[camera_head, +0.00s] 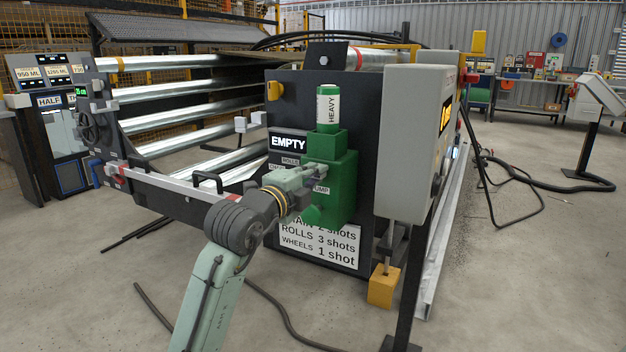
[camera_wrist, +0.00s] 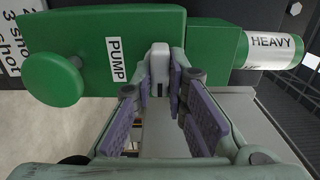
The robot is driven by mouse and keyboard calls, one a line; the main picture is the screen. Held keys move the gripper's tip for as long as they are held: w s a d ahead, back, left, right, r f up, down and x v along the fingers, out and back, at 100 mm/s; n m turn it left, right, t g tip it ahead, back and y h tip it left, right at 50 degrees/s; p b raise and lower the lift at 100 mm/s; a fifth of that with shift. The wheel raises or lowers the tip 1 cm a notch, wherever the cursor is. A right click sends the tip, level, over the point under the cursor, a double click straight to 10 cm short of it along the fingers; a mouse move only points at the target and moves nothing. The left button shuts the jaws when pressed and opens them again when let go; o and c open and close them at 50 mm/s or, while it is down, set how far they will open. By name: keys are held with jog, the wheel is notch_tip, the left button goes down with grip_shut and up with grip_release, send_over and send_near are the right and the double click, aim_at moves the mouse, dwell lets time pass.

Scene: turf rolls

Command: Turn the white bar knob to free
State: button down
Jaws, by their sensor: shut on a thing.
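The white bar knob (camera_wrist: 159,65) shows in the wrist view as a pale upright bar with a dark slot low on its face, in front of the green pump housing (camera_wrist: 205,45). My gripper (camera_wrist: 163,82) is shut on it, with the fingertips on either side. In the head view my gripper (camera_head: 318,174) reaches across the front of the green pump housing (camera_head: 337,195), and I cannot make out the knob there. A PUMP label (camera_wrist: 115,62) is beside the knob in the wrist view. No "free" marking is readable, so the knob's setting cannot be told.
A bottle marked HEAVY (camera_head: 328,108) stands on the pump. A round green knob (camera_head: 312,215) sticks out below my gripper. An EMPTY sign (camera_head: 288,142) is left of the pump, and a grey cabinet (camera_head: 407,145) stands close on the right.

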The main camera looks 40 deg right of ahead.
dwell(0.3)
jog(key=c, duration=1.6)
grip_release()
jog(key=v, duration=1.2)
